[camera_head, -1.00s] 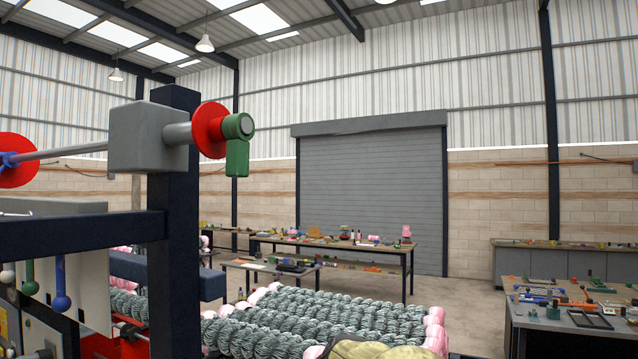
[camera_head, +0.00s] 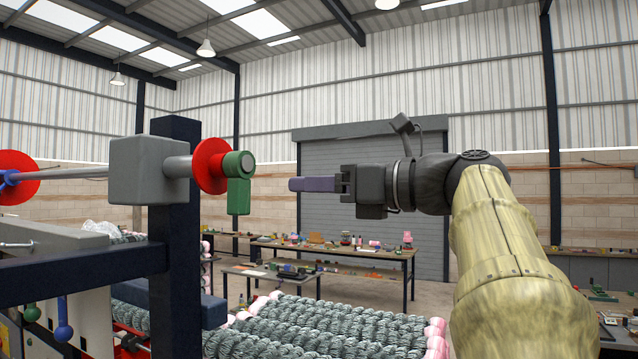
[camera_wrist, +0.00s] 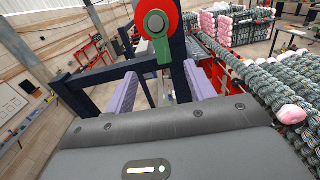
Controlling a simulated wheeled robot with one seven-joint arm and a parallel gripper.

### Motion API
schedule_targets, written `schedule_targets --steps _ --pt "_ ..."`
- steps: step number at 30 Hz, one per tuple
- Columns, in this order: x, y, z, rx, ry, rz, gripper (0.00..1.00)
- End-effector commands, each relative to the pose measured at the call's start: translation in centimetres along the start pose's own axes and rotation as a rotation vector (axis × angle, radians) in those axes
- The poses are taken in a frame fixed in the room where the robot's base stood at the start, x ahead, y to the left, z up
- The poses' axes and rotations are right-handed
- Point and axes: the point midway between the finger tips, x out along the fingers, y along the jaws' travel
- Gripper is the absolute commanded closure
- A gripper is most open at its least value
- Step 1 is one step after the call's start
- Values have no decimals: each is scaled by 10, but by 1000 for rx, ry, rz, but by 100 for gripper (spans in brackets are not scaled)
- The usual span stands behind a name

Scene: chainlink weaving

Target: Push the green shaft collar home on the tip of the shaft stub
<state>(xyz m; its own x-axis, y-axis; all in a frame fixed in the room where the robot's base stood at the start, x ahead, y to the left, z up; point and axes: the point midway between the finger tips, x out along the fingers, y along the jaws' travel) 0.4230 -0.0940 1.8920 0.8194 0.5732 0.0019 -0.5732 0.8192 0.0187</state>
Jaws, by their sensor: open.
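The green shaft collar (camera_head: 239,196) is a ring with a block-like tab hanging down. It sits around the tip of the grey shaft stub (camera_head: 178,167), whose round end shows in the ring. A red disc (camera_head: 207,165) is on the stub just behind the collar; I cannot tell whether they touch. My gripper (camera_head: 292,184) is open and empty, to the right of the collar and apart from it, level with its tab. In the wrist view the purple fingers stand apart (camera_wrist: 160,72), with the collar (camera_wrist: 157,22) ahead and its tab between and beyond them.
The stub comes out of a grey block (camera_head: 146,170) on a dark blue post (camera_head: 174,260). Below lie rolls of grey mesh with pink ends (camera_head: 330,325). A workbench (camera_head: 330,250) stands behind. The air between gripper and collar is clear.

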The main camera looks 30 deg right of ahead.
Motion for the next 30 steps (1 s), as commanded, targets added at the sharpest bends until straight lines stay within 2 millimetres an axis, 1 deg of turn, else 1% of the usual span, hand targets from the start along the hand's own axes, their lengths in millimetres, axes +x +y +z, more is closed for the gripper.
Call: schedule_targets --steps 7,11,14,30 --pt "2 -1 -1 0 1 0 45" --pt "12 -1 0 1 1 1 45" --pt "24 -1 1 1 2 1 45" --pt "111 0 2 2 3 2 45"
